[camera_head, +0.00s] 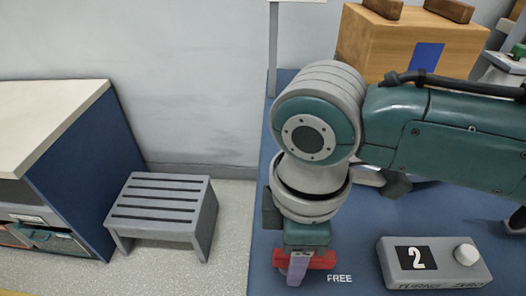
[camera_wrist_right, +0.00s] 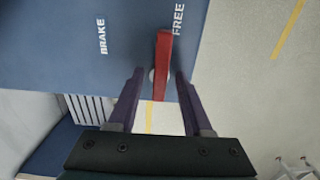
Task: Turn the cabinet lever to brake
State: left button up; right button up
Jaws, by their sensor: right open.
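The red lever (camera_wrist_right: 164,60) is a straight bar on the blue cabinet (camera_wrist_right: 50,45). In the right wrist view its far end lies beside the white FREE label (camera_wrist_right: 179,19). The BRAKE label (camera_wrist_right: 101,36) is to the left, away from the bar. My right gripper (camera_wrist_right: 158,73) is open, with one purple finger on each side of the lever's near part and visible gaps between. In the head view the right gripper (camera_head: 297,273) points down at the lever (camera_head: 322,261) and partly hides it; the FREE label (camera_head: 339,279) is just right. My left gripper is not in view.
A grey box (camera_head: 443,278) with a "2" display and white knob (camera_head: 466,254) sits right of the lever. A wooden box (camera_head: 385,45) stands behind my right arm. A grey step stool (camera_head: 160,212) and a white-topped counter (camera_head: 45,115) are at left.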

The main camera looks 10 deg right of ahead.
jog(key=shift+c, duration=0.2)
grip_shut()
